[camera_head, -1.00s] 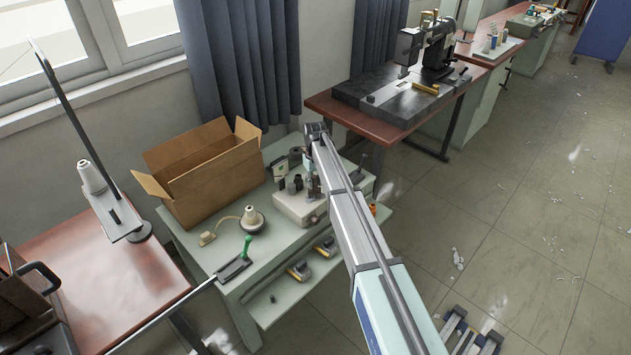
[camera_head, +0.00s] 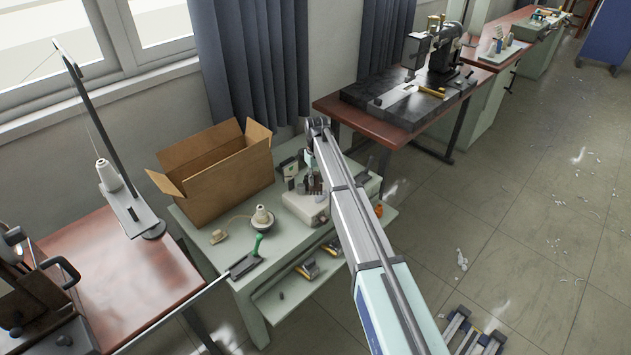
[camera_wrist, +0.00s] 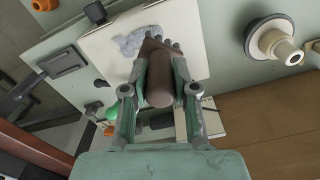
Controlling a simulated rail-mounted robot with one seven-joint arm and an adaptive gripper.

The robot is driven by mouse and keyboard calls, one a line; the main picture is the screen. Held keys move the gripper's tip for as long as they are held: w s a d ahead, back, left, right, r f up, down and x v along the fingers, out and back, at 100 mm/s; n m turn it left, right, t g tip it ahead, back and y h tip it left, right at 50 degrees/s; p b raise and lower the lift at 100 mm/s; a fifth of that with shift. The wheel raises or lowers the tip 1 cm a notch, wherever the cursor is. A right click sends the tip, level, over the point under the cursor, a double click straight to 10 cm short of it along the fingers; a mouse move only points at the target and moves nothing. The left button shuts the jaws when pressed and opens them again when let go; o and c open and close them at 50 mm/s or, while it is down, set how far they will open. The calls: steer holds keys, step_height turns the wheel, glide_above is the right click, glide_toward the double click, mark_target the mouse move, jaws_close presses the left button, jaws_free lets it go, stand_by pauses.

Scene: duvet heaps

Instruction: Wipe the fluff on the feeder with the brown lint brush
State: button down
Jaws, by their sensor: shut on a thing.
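My gripper (camera_wrist: 160,82) is shut on the brown lint brush (camera_wrist: 160,78), with one green finger on each side of its rounded handle. The brush's far end is over the pale top of the feeder (camera_wrist: 105,50). A grey patch of fluff (camera_wrist: 132,42) lies on that top, just left of the brush's end. I cannot tell whether the brush touches the surface. In the head view the feeder (camera_head: 298,208) is a whitish box on the pale green table, and my arm hides part of it and most of my gripper.
An open cardboard box (camera_head: 225,172) stands left of the feeder. A white cone on a dark base (camera_head: 262,217) and a green-handled tool (camera_head: 257,246) are in front. Small dark items (camera_head: 288,168) crowd behind the feeder. A brown table (camera_head: 110,270) is at left.

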steer(key=shift+r+p, duration=0.4)
steer(key=shift+r, duration=1)
steer(key=shift+p, duration=0.3)
steer(key=shift+f, duration=0.1)
